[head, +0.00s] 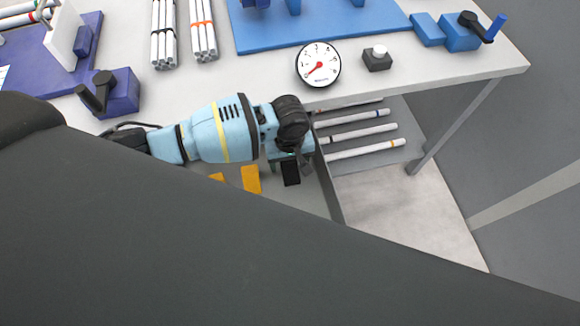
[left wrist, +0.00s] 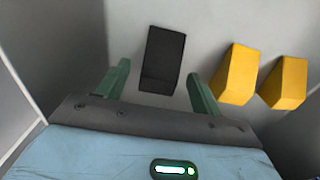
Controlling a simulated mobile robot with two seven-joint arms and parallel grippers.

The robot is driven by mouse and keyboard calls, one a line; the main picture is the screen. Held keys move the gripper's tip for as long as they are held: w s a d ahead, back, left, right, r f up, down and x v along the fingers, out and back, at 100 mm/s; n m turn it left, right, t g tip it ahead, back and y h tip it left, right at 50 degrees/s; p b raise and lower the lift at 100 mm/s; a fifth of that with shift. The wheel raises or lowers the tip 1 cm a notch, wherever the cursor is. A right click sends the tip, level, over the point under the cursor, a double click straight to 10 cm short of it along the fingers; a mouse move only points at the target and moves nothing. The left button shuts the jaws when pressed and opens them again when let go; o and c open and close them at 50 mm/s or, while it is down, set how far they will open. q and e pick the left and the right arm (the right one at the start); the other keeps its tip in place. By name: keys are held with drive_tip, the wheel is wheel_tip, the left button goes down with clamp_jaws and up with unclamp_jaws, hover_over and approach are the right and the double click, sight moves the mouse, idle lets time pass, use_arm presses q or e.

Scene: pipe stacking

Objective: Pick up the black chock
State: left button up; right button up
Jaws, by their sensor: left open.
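The black chock (left wrist: 162,60) is a dark wedge-shaped block lying on a grey surface in the left wrist view. It also shows in the head view (head: 291,173), just below my left gripper. My left gripper (left wrist: 156,85) is open, with its two green fingers on either side of the near end of the chock. In the left wrist view there is a gap between each finger and the chock. In the head view the left gripper (head: 290,158) is partly hidden by its own wrist. My right gripper is not in view.
Two yellow chocks (left wrist: 238,75) (left wrist: 284,83) lie right of the black one; the nearer is close to the right finger. A wall (head: 328,185) stands right of the gripper. The table (head: 400,65) above holds a gauge (head: 318,64). Pipes (head: 360,134) lie on a lower shelf.

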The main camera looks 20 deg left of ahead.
use_arm(q)
drive_tip(key=shift+f, duration=0.8)
drive_tip(key=shift+c, duration=0.3)
drive_tip(key=c, duration=1)
drive_tip(key=shift+r, duration=0.15)
drive_tip(key=shift+c, duration=0.2)
